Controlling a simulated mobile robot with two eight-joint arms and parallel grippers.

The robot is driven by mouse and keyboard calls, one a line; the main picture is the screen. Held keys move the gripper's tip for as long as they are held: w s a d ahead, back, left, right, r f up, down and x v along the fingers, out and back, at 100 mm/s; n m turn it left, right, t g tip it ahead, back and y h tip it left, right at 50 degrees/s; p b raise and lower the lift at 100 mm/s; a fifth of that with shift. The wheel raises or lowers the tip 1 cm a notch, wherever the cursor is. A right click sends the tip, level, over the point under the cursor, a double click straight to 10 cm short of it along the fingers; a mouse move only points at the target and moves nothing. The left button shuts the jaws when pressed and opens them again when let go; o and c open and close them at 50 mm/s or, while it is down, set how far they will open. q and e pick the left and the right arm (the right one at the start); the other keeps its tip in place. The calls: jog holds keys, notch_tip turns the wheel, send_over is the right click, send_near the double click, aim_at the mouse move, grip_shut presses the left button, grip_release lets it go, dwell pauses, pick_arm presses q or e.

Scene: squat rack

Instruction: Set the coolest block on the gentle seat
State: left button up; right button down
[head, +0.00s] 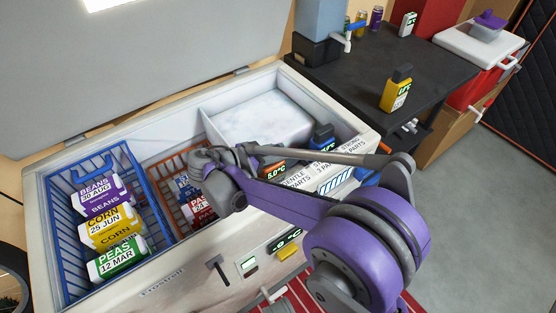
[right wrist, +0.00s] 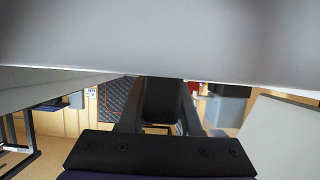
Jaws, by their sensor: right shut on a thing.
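A chest freezer (head: 180,258) stands open. Inside its right end sit an orange block (head: 273,170) reading 5.0 °C and a blue block (head: 322,138) whose reading is unclear. A yellow block (head: 396,92) with a dark top stands on the black table; its number is too small to read. White labels with "gentle parts" (head: 296,182) and "strong parts" lie along the front rim, partly behind my right arm. My right gripper (right wrist: 158,100) shows in the right wrist view, shut on a dark thing I cannot identify. I cannot make out its fingertips in the head view. My left gripper is out of view.
A blue basket (head: 56,232) holds beans, corn and peas packs. An orange basket (head: 159,176) holds more packs. A frosty white raised box (head: 262,118) fills the back right. The black table (head: 345,88) has free room. A large grey-white surface (right wrist: 160,38) blocks the wrist view's top.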

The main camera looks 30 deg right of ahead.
notch_tip(320, 180, down, 3)
jog(key=shift+b, duration=0.4)
jog(key=shift+r, duration=0.1)
jog(key=c, duration=0.6)
grip_release()
jog(key=shift+a, duration=0.1)
jog(key=p+v, duration=0.2)
jog(key=v, duration=0.9)
jog(key=shift+a+r, duration=0.15)
jog(key=shift+a, duration=0.25)
